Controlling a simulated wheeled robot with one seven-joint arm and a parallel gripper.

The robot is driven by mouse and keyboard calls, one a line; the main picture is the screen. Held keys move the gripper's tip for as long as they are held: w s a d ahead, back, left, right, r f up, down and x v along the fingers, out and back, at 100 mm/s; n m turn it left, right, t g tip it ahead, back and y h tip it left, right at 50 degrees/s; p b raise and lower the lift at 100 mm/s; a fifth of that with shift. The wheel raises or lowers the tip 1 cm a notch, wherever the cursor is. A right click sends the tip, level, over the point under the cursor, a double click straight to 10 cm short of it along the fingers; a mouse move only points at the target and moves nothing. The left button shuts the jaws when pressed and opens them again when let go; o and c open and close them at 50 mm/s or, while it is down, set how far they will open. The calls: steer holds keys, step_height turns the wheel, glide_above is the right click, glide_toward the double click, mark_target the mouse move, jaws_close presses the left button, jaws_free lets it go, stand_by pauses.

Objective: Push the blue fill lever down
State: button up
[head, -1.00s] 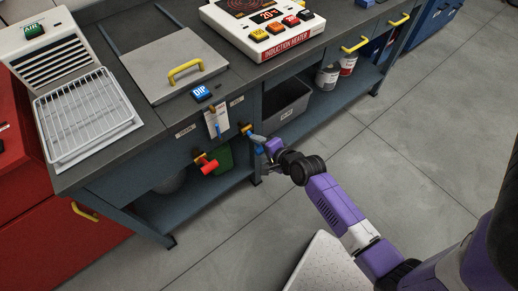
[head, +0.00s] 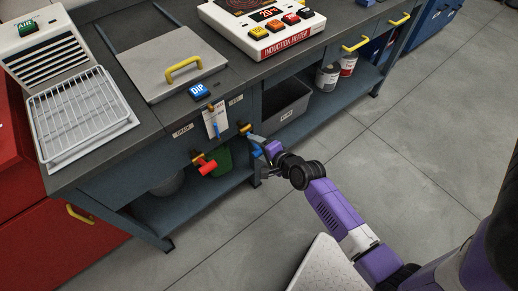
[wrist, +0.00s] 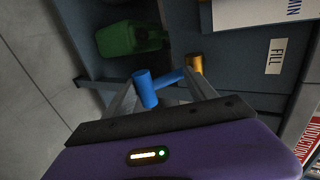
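The blue fill lever (head: 257,151) sticks out from a brass fitting (head: 245,128) on the bench front. In the wrist view, the blue lever (wrist: 146,89) lies between the fingers of my gripper (wrist: 162,85), with its stem running to the brass fitting (wrist: 195,66) near the FILL label (wrist: 275,56). The fingers are apart, one on each side of the lever. I cannot tell whether either touches it. In the head view, my gripper (head: 257,142) is at the lever and partly hides it.
A red lever (head: 206,167) on another brass fitting is to the left, near a green container (head: 219,160) on the lower shelf. A grey bin (head: 285,105) stands behind on the shelf. The bench front (head: 130,175) is close; the floor (head: 390,170) is open.

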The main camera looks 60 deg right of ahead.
steer(key=shift+o, duration=0.2)
steer(key=shift+r, duration=0.1)
steer(key=v, duration=0.7)
steer(key=shift+s+r+p, duration=0.15)
steer(key=shift+s+p, duration=0.1)
steer(key=shift+p, duration=0.15)
steer(key=shift+a, duration=0.15)
